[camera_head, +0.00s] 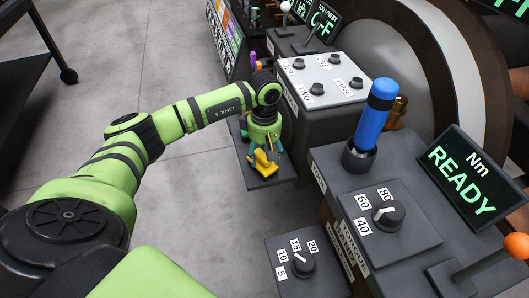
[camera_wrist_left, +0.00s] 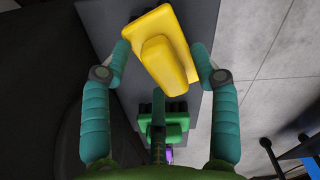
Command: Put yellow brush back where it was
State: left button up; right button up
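The yellow brush (camera_head: 264,162) is at my left gripper, over the small dark shelf (camera_head: 252,180) beside the machine. In the left wrist view the yellow brush (camera_wrist_left: 165,50) sits tilted between the fingertips of my left gripper (camera_wrist_left: 160,58), which look pressed against its two sides. It looks larger and nearer than the green brush (camera_wrist_left: 165,125) below it, so it seems held above the shelf. Whether its lower edge touches the shelf cannot be seen. My right gripper is not in view.
A purple item (camera_wrist_left: 168,154) lies beyond the green brush. The button box (camera_head: 322,78) stands right beside the shelf. A blue-handled tool (camera_head: 376,115), a dial box (camera_head: 388,215) and a READY screen (camera_head: 465,180) are at right. Grey floor (camera_head: 160,60) is clear at left.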

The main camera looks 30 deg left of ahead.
aim_at(264, 153)
pick_arm(q)
jog(key=shift+r, duration=0.25)
notch_tip(264, 153, up, 12)
jog(key=p, duration=0.2)
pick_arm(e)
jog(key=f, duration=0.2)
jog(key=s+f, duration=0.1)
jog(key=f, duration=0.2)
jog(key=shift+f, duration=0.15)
